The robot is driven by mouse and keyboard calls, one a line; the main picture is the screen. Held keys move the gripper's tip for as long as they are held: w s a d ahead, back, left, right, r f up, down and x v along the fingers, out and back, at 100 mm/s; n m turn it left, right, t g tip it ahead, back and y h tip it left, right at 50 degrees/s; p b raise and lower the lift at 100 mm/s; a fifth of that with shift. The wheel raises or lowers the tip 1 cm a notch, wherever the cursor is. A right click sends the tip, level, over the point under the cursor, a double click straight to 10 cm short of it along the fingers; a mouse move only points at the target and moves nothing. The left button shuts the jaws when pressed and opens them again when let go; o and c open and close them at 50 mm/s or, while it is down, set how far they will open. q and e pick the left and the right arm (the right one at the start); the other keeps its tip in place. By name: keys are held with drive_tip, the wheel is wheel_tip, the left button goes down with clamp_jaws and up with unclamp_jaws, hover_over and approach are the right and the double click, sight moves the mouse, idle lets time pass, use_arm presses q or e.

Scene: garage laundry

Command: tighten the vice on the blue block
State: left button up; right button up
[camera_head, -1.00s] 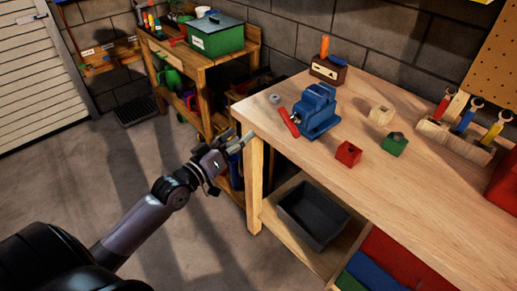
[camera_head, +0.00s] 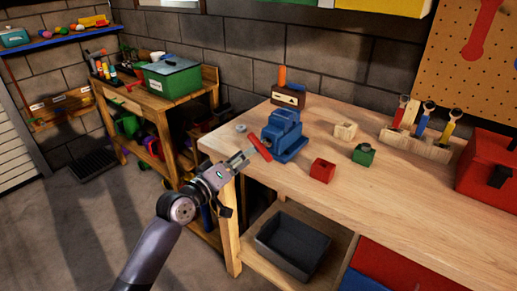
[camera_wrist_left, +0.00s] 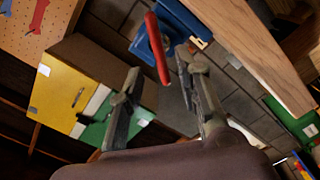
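The blue vice (camera_head: 282,135) stands near the left end of the wooden workbench (camera_head: 330,190), with its red handle (camera_head: 260,147) slanting at the front left. I cannot tell a separate blue block apart from the vice. My left gripper (camera_head: 246,158) is at the bench's left edge, just short of the handle. In the left wrist view my left gripper (camera_wrist_left: 160,66) has its two fingers apart, and the red handle (camera_wrist_left: 156,45) shows between and beyond them. It looks ungripped. Part of the blue vice (camera_wrist_left: 178,25) shows behind the handle. My right gripper is not in view.
A red block (camera_head: 322,171), a green block (camera_head: 363,155) and a pale wooden block (camera_head: 345,131) sit right of the vice. A small grey ring (camera_head: 241,128) lies left of it. A wrench rack (camera_head: 415,143) and red toolbox (camera_head: 487,178) stand farther right. Bare wood lies between.

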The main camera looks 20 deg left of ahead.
sight(257, 149)
use_arm(q)
drive_tip(key=b+x, duration=0.1)
drive_tip(key=x, duration=0.4)
drive_tip(key=shift+w+d+f+b, duration=0.1)
drive_tip(key=shift+w+d+b, duration=0.05)
drive_tip(key=shift+w+b, duration=0.2)
drive_tip(key=shift+w+d, duration=0.2)
drive_tip(key=shift+w, duration=0.25)
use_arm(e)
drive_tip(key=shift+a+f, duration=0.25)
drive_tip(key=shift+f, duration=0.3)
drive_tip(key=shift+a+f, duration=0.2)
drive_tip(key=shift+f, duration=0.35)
use_arm(q)
drive_tip(key=shift+c, duration=0.3)
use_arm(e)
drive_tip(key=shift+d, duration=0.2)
use_arm(q)
clamp_jaws()
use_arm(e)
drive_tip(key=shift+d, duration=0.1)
